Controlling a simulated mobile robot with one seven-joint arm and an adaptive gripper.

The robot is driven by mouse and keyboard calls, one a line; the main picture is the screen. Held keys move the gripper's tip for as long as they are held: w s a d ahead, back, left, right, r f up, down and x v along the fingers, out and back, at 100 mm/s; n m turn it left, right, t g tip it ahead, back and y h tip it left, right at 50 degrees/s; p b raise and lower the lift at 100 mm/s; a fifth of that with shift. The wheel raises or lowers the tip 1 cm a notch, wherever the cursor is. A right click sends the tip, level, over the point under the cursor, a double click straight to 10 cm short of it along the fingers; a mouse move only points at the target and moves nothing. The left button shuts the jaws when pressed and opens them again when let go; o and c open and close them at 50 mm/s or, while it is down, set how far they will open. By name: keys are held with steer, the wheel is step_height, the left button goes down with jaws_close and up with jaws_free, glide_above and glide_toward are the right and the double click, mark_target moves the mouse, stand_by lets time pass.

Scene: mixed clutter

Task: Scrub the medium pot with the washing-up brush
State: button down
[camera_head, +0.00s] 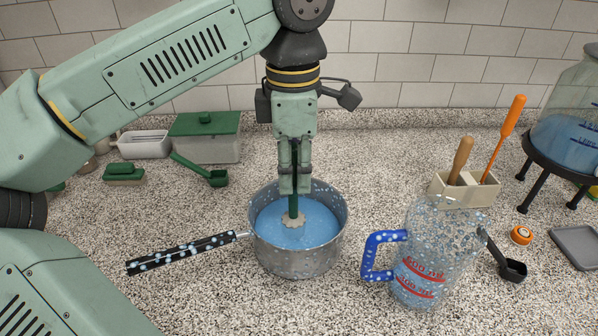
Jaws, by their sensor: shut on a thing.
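The pot (299,264) is a grey metal saucepan with a black, white-spotted handle (180,253) pointing left. It stands upright on the speckled counter with blue liquid (270,226) inside. My gripper (294,184) points straight down over the pot and is shut on the washing-up brush (294,205). The brush has a dark green handle and a pale round head. The brush is upright, with its head inside the pot at the liquid's surface. Whether the head touches the pot's bottom is hidden.
A spotted clear jug (430,262) with a blue handle stands close right of the pot. Behind it is a beige holder (461,190) with two handled tools. A black scoop (508,262) and a glass dispenser (568,115) on a stand are farther right. A green-lidded box (205,138) stands back left.

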steer(key=shift+w+a, duration=0.3)
steer(key=shift+w, duration=0.2)
steer(key=shift+w+a, duration=0.25)
steer(key=shift+w, duration=0.25)
steer(key=shift+p, duration=0.3)
step_height(320, 180, up, 7)
steer(key=p, duration=0.2)
steer(key=shift+p, duration=0.3)
steer(key=shift+r, duration=0.1)
